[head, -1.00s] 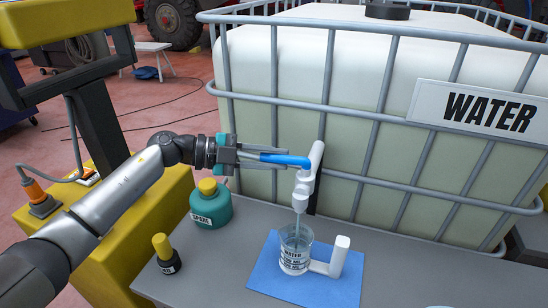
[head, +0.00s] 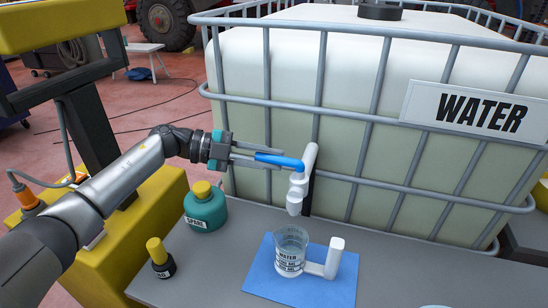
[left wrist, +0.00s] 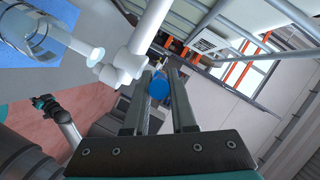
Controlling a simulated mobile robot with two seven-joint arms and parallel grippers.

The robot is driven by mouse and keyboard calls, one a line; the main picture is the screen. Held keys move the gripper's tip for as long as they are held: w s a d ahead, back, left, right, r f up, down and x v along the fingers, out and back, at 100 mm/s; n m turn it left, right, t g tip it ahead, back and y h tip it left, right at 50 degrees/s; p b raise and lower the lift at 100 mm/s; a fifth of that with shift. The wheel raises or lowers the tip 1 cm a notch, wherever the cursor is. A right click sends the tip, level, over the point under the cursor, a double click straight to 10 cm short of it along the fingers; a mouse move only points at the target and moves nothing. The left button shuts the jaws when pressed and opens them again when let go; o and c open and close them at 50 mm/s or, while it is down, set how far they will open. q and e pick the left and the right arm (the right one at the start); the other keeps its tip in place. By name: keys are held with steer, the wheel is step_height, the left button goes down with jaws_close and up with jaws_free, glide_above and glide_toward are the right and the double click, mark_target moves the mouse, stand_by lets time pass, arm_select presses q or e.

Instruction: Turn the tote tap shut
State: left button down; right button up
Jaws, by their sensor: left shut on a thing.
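The tote tap (head: 297,190) is a white spout with a blue lever handle (head: 280,160), on the front of the white water tote (head: 300,75). My left gripper (head: 256,158) is shut on the lever, with its fingers at the lever's free end. In the left wrist view the blue lever (left wrist: 159,88) shows between the two fingers (left wrist: 160,95), and the white tap body (left wrist: 125,65) lies beyond. No water stream shows under the spout. A clear measuring cup (head: 290,252) with water stands below it. A teal-banded arm end (left wrist: 45,103), seemingly my right, shows small; its fingers are unclear.
The cup stands on a blue mat (head: 328,290), with a white handle (head: 335,255) at its right. A teal SPARE bottle (head: 206,212) and a small black, yellow-capped bottle (head: 161,262) stand left on the grey table (head: 225,270). The tote's grey cage bars (head: 370,120) are close behind the tap.

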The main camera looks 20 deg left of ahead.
arm_select(q)
steer(key=c, duration=0.7)
jaws_free()
steer(key=shift+c, duration=0.2)
arm_select(e)
steer(key=shift+w+d, duration=0.1)
steer(key=shift+w, duration=0.05)
arm_select(q)
steer(key=shift+a, duration=0.1)
steer(key=shift+s+a+r, duration=0.1)
steer(key=shift+s+a, duration=0.05)
steer(key=shift+a, duration=0.2)
steer(key=p+v, duration=0.1)
steer(key=v, duration=1.3)
steer(key=shift+s+p, duration=0.2)
steer(key=shift+p, duration=0.2)
arm_select(e)
steer(key=s+d, duration=0.1)
steer(key=s+d+f, duration=0.1)
steer(key=s, duration=0.1)
steer(key=shift+d+f, duration=0.1)
